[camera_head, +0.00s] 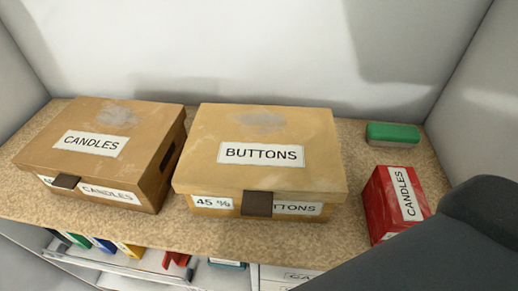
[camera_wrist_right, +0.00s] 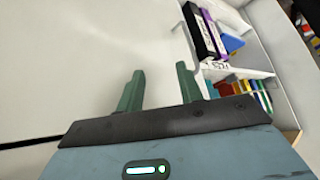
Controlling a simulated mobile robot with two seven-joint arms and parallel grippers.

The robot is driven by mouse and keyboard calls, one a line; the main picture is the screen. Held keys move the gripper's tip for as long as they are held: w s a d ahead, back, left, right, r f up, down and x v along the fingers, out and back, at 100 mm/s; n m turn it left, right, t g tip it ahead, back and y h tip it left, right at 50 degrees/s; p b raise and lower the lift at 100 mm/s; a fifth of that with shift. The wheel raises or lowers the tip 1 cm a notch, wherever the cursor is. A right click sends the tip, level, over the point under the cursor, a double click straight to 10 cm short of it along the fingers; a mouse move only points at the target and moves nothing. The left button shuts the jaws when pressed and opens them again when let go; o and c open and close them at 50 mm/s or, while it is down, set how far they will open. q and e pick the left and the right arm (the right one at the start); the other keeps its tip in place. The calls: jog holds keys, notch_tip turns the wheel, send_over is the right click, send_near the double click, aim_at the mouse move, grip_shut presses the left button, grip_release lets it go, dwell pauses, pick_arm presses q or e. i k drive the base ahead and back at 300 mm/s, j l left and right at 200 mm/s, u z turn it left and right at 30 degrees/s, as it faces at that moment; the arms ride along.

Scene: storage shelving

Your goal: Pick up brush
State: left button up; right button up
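A small block with a green top and a pale underside (camera_head: 393,133), which looks like the brush, lies at the back right of the speckled shelf in the head view. It stands apart from the boxes. My right gripper (camera_wrist_right: 160,72) shows in the right wrist view with its two green fingers apart and nothing between them. It points toward a pale wall and shelving, and the brush is not in that view. In the head view my dark right arm covers the lower right corner, and its fingers are not seen there. My left gripper is in neither view.
On the shelf (camera_head: 345,245) stand a CANDLES box (camera_head: 135,113), a BUTTONS box (camera_head: 240,175) and a red CANDLES box (camera_head: 380,207) in front of the brush. White walls close the back and right. A lower shelf holds colourful items (camera_head: 103,244).

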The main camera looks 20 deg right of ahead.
aim_at(403, 137)
jog(key=z, duration=1.7)
jog(key=u, duration=1.5)
jog(key=z, duration=1.5)
jog(key=k+l, duration=0.1)
jog(key=l, duration=0.1)
